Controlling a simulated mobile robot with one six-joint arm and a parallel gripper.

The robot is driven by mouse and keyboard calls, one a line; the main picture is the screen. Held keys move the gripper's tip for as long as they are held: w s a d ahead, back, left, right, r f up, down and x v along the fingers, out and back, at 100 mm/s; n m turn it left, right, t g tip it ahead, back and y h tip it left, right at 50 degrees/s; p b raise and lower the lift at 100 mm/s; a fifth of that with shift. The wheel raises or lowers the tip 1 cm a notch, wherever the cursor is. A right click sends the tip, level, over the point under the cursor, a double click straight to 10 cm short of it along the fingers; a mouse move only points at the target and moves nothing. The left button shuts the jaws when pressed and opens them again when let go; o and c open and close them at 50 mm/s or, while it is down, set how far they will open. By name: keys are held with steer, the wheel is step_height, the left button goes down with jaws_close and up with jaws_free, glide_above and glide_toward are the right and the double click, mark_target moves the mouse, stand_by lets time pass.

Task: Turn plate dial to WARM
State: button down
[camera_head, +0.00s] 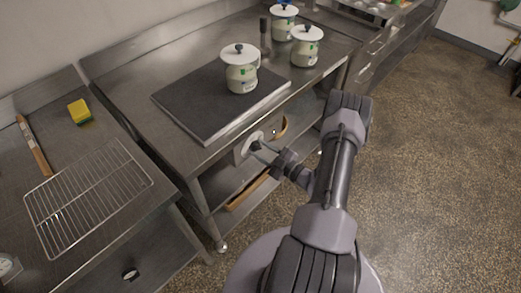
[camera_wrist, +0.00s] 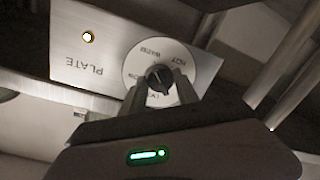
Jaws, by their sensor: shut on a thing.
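The plate dial shows in the wrist view as a white round face (camera_wrist: 133,68) with a small black knob (camera_wrist: 159,76) at its middle. The face is upside down there; HOT and a word like WARM are at its upper edge, other words are partly hidden by my fingers. My gripper (camera_wrist: 160,88) is shut on the knob, one finger on each side. The knob's pointer direction is hard to tell. In the head view my gripper (camera_head: 256,146) reaches the pale dial face (camera_head: 240,150) under the counter's front edge.
The panel (camera_wrist: 75,58) reads PLATE and has a glowing lamp (camera_wrist: 88,37). Above is a dark hot plate (camera_head: 190,105) with a lidded white pot (camera_head: 241,78); two more pots (camera_head: 306,50) stand behind. A wire rack (camera_head: 85,195) and sponge (camera_head: 79,110) lie left. Open floor is right.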

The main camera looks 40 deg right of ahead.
steer(key=shift+m, duration=0.5)
steer(key=c, duration=0.9)
jaws_free()
steer(key=s+p, duration=0.1)
steer(key=s, duration=0.4)
steer(key=s+d+p, duration=0.1)
steer(key=s, duration=0.5)
steer(key=s+d+p, duration=0.1)
steer(key=s, duration=0.5)
steer(key=shift+s+d+r, duration=0.1)
steer(key=shift+s+r, duration=0.05)
steer(key=shift+r, duration=0.25)
